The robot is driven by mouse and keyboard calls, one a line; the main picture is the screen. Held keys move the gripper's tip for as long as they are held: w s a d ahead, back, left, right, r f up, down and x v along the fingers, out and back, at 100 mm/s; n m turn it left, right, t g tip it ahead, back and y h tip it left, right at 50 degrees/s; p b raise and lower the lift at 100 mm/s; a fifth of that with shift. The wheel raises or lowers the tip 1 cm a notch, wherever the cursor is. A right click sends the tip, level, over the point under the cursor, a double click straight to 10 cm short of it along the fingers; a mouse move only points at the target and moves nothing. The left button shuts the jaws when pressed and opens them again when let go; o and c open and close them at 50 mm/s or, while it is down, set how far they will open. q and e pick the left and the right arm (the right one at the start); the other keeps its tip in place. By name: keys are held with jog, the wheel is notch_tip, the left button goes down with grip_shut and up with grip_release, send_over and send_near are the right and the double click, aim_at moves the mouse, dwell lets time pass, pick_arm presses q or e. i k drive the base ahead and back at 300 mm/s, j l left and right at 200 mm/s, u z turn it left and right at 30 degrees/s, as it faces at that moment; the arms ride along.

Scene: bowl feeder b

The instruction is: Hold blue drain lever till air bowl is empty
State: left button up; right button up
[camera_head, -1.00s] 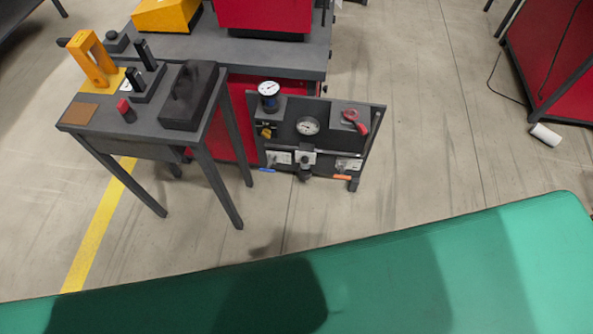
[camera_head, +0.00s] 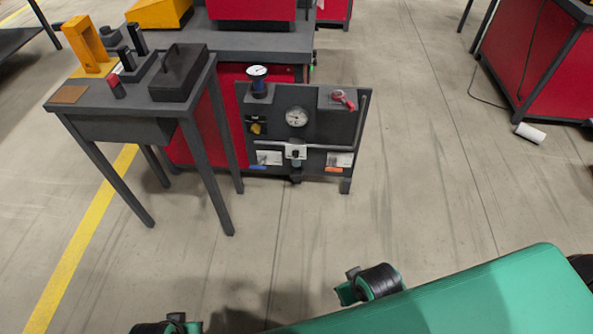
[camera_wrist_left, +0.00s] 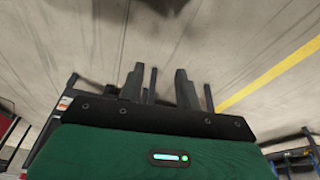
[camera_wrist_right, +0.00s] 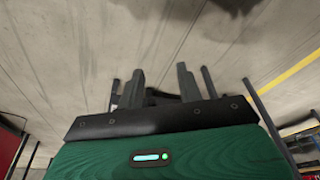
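The grey air panel (camera_head: 355,100) stands upright beside the workbench, in the middle of the head view. A small blue lever (camera_head: 258,167) sits at its lower left edge. A dark piece (camera_head: 296,178), perhaps the air bowl, hangs at the bottom centre; its contents cannot be made out. An orange lever (camera_head: 334,169) is at the lower right. In the right wrist view my right gripper (camera_wrist_right: 160,80) is likewise open and empty. Both are away from the panel.
Gauges (camera_head: 297,117) and a red valve handle (camera_head: 344,99) are on the panel. A dark table (camera_head: 130,108) with fixtures stands left of it, its legs close to the panel's left side. Floor in front of the panel is clear. A white roll (camera_head: 530,133) lies at right.

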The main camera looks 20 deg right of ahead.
aim_at(258, 166)
jog(key=i+j, duration=0.15)
jog(key=j, duration=0.2)
jog(key=i+j, duration=0.1)
jog(key=j, duration=0.2)
jog(key=i+j+z, duration=0.1)
jog(key=j, duration=0.25)
jog(key=i+j, duration=0.15)
jog(key=j, duration=0.2)
jog(key=i+j, duration=0.1)
jog(key=j, duration=0.25)
jog(key=i+l+z, duration=0.05)
